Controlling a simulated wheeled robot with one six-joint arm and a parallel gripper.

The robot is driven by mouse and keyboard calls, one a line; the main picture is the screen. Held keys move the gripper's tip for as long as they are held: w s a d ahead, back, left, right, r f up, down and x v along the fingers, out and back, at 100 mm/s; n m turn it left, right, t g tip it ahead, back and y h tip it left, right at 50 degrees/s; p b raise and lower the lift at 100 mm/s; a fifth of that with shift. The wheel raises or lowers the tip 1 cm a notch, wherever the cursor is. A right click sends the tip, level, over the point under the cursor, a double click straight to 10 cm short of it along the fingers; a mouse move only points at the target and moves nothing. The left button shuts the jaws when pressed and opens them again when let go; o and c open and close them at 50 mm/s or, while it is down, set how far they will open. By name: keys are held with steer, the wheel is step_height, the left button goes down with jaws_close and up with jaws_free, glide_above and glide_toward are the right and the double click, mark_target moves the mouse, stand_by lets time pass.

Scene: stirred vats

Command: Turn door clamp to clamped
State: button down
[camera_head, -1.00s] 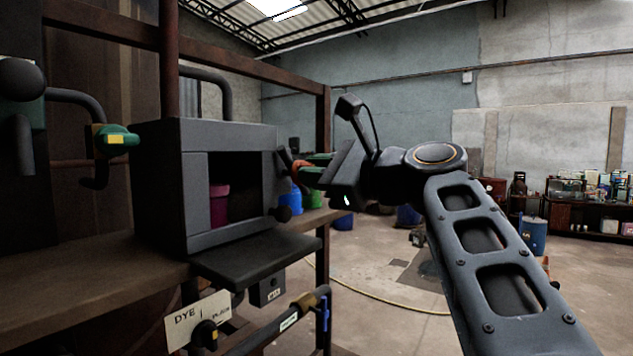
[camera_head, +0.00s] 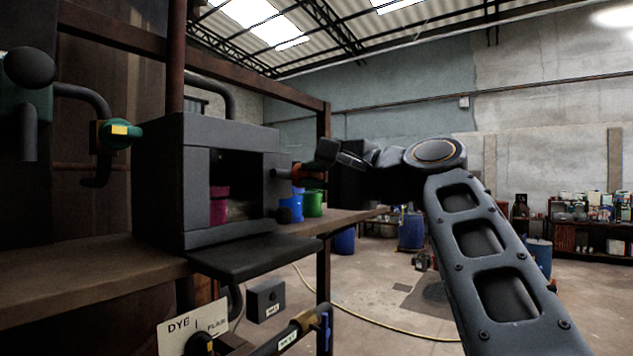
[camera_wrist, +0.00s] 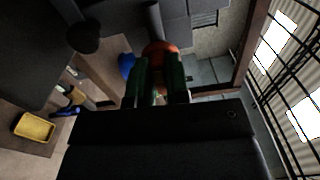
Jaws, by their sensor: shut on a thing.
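A grey box-shaped chamber (camera_head: 228,135) with a dark opening stands on the wooden bench, its door flap (camera_head: 255,257) folded down flat in front. The door clamp is at the chamber's right side; its black arm (camera_head: 281,173) lies about level and its orange-red part (camera_head: 299,171) shows at my gripper. In the wrist view the rounded orange part (camera_wrist: 158,50) of the clamp sits between the green fingers of my gripper (camera_wrist: 160,75). My gripper is shut on the clamp; its fingers hide part of it.
A magenta tub (camera_head: 218,206) is inside the chamber. A dye lever plate (camera_head: 190,328) and pipes are below the bench. A dark round knob (camera_wrist: 83,37) sits near my gripper.

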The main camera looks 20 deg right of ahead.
steer(key=shift+n, duration=0.5)
steer(key=c, duration=1.1)
jaws_free()
steer(key=b+v, duration=0.2)
steer(key=v, duration=1.2)
steer(key=shift+w, duration=0.1)
